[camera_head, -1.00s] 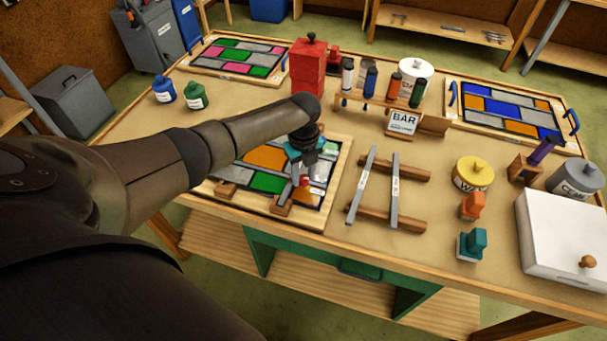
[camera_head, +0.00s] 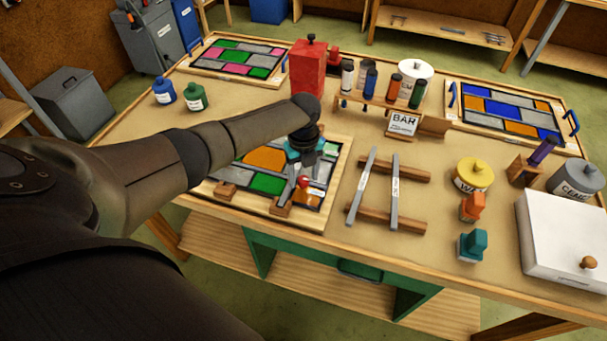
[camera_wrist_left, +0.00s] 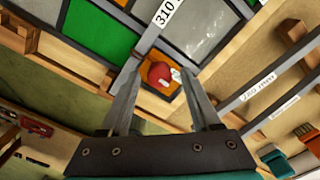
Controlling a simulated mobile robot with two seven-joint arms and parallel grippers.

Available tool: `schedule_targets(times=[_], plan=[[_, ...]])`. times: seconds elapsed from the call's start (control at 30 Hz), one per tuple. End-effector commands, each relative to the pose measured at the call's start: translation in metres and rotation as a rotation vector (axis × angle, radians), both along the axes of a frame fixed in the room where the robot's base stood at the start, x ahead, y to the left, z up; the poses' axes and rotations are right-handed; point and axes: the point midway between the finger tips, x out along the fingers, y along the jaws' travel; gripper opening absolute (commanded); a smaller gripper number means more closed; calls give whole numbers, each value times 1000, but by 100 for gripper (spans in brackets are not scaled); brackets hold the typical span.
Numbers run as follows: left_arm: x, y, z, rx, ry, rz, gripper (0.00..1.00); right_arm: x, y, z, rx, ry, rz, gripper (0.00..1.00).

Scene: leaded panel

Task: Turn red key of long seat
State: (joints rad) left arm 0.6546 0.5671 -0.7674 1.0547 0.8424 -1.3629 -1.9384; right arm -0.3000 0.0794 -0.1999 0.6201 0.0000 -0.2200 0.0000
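The red key (camera_head: 303,182) is a small round red knob with a white part, near the front right corner of the glass panel board (camera_head: 341,166). In the left wrist view the red key (camera_wrist_left: 158,73) shows between the fingers, over an orange patch. My left gripper (camera_head: 298,183) points down over that corner. Its fingers (camera_wrist_left: 163,72) are apart, with visible space around the key; contact is not clear. A strip labelled 310 (camera_wrist_left: 167,13) lies just beyond the key. I cannot tell which part is the long seat. My right gripper is not in view.
Two grey bars (camera_head: 394,190) lie across wooden rests right of the panel. A red block (camera_head: 308,70) and a bottle rack (camera_head: 380,101) stand behind. Wooden blocks (camera_head: 225,190) sit along the panel's front edge. An orange stamp-like item (camera_head: 473,206) stands farther right.

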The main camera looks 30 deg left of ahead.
Motion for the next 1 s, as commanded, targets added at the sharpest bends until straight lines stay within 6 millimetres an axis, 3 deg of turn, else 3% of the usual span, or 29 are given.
schedule_targets(times=[0.3,0.47,1.0], plan=[[0,0,1,1,-1,0,69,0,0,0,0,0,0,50],[1,0,15,0,-3,-1,69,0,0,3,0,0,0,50],[1,0,129,1,-4,-1,69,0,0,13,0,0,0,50]])
